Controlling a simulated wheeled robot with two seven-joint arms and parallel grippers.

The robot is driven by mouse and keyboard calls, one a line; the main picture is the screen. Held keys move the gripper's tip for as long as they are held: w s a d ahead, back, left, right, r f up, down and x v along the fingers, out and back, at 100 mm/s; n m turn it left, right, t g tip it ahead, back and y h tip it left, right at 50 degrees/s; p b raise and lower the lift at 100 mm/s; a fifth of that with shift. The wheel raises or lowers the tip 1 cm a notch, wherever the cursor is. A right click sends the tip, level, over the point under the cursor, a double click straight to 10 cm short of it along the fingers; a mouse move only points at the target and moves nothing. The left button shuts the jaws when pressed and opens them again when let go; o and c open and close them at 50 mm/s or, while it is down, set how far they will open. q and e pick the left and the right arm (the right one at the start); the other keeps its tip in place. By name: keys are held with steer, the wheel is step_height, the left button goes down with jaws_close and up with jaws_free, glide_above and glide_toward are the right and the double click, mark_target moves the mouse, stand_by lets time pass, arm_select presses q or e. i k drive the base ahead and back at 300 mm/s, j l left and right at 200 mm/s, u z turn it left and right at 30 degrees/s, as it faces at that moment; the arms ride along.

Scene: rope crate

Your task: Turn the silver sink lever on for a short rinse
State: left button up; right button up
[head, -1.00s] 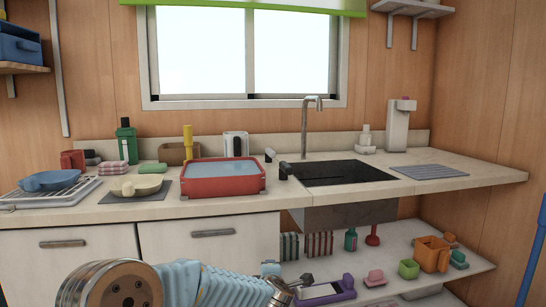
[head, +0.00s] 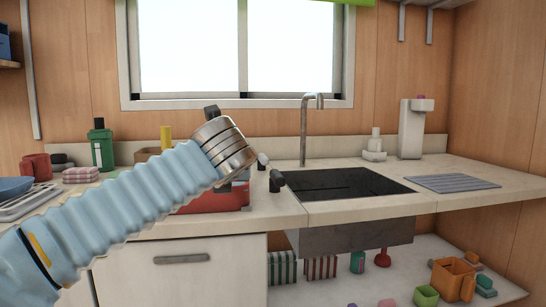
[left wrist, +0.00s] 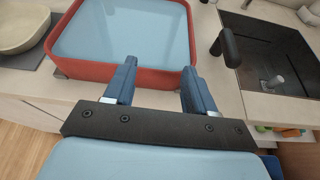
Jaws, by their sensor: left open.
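The faucet's tall silver spout (head: 304,130) rises behind the dark sink basin (head: 350,183). A dark lever (head: 277,181) stands at the sink's left edge; it looks black rather than silver, and it also shows in the left wrist view (left wrist: 228,48). My left gripper (left wrist: 158,70) is open and empty, its blue fingers apart over the front edge of the red tub. The lever is to the right of the fingers and beyond them, not touching. In the head view my left arm hides most of the gripper.
The red tub of water (left wrist: 125,40) sits left of the sink, close to my fingers. A second small dark-tipped fitting (head: 262,160) stands behind the lever. A grey mat (head: 450,183) lies right of the sink. A lower shelf (head: 400,272) holds several small items.

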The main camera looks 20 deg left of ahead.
mark_target(263, 162)
steer(key=i, duration=0.95)
